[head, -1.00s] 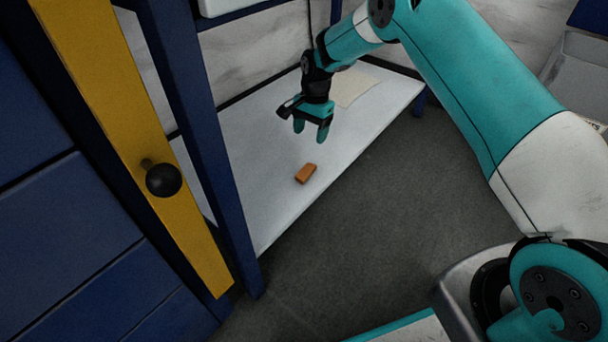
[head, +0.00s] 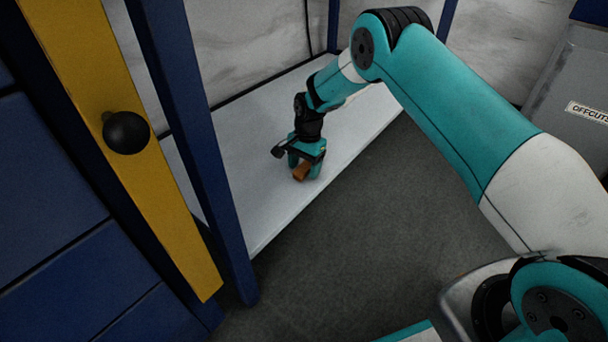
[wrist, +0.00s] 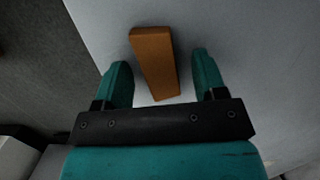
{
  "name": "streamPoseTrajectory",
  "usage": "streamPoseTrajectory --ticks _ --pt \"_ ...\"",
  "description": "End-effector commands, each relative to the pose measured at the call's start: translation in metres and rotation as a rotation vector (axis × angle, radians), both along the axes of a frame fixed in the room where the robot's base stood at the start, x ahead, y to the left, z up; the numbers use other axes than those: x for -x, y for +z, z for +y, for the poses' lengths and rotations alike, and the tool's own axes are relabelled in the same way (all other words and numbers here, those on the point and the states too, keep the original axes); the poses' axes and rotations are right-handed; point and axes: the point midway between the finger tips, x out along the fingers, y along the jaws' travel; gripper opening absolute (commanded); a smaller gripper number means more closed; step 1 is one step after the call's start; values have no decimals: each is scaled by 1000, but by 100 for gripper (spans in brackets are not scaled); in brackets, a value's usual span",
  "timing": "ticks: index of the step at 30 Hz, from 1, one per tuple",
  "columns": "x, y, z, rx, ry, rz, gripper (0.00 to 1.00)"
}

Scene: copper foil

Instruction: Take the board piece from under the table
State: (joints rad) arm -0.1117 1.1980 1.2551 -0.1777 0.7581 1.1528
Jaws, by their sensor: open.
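The board piece (wrist: 153,62) is a small orange-brown block lying on the pale lower shelf (head: 262,200) under the table. In the wrist view it lies lengthwise between my two teal fingers, with a gap on each side. It also shows in the head view (head: 300,172), partly hidden by the fingers. My gripper (head: 306,170) is open and down at the block. It also shows in the wrist view (wrist: 160,82), with the block's near end between the fingertips and its far end beyond them.
A blue table leg (head: 195,150) stands left of my arm. A yellow panel edge with a black knob (head: 126,132) is at the far left. Grey floor (head: 350,225) lies open in front of the shelf. A grey bin labelled OFFCUTS (head: 565,85) stands at the right.

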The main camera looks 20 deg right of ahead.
Motion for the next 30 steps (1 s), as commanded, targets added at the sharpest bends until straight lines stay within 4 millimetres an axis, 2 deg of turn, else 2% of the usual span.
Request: streamPoseTrajectory --ticks 4,9,11,12,19,23,26,30 --pt "0 1 0 0 0 -1 65" --pt "0 1 0 -1 0 -1 26" --pt "0 1 0 -1 0 -1 12" --pt "0 1 0 -1 0 -1 10" --pt "0 2 0 -1 0 -1 10" --pt "0 9 0 0 0 -1 10" --pt "-1 22 0 0 0 -2 10" --pt "-1 49 0 0 0 -2 10"
